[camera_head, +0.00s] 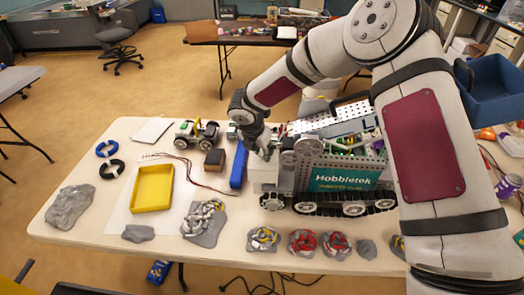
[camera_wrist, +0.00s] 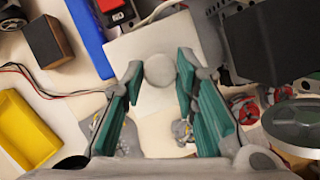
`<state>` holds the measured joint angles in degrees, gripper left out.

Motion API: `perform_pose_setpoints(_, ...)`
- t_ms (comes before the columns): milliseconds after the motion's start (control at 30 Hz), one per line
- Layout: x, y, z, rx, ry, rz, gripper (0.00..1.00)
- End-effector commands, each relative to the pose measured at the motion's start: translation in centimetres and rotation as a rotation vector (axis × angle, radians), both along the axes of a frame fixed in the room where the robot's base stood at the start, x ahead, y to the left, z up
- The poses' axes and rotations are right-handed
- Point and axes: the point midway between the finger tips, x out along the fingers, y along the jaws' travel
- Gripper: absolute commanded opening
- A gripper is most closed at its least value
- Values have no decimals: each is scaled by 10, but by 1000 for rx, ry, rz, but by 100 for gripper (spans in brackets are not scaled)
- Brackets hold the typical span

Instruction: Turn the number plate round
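A white square plate (camera_wrist: 146,45) with a round grey knob (camera_wrist: 159,70) shows in the wrist view; I take it to be the number plate, but no number can be made out. In the head view a pale block (camera_head: 262,176) below my gripper seems to be the same thing, partly hidden by the arm. My gripper (camera_wrist: 160,64) is open, with its teal finger pads on either side of the knob. A gap shows between the pads and the knob. My gripper (camera_head: 262,152) points down in the head view; its height above the plate is unclear.
A blue block (camera_head: 238,165) stands close left of the plate, with a small dark box (camera_head: 215,159) beyond it. The tracked Hobbletek robot (camera_head: 335,180) stands close on the right. A yellow tray (camera_head: 134,207) lies further left. Grey lumps line the front table edge.

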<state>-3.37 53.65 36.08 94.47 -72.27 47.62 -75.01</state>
Motion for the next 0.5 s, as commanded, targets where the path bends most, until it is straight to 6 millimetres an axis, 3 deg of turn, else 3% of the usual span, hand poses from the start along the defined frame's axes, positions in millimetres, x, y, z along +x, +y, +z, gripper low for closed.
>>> perform_pose_setpoints(100,0,0,0,-1,0,0,0)
perform_pose_setpoints(500,1,1,-1,2,-1,-62,0)
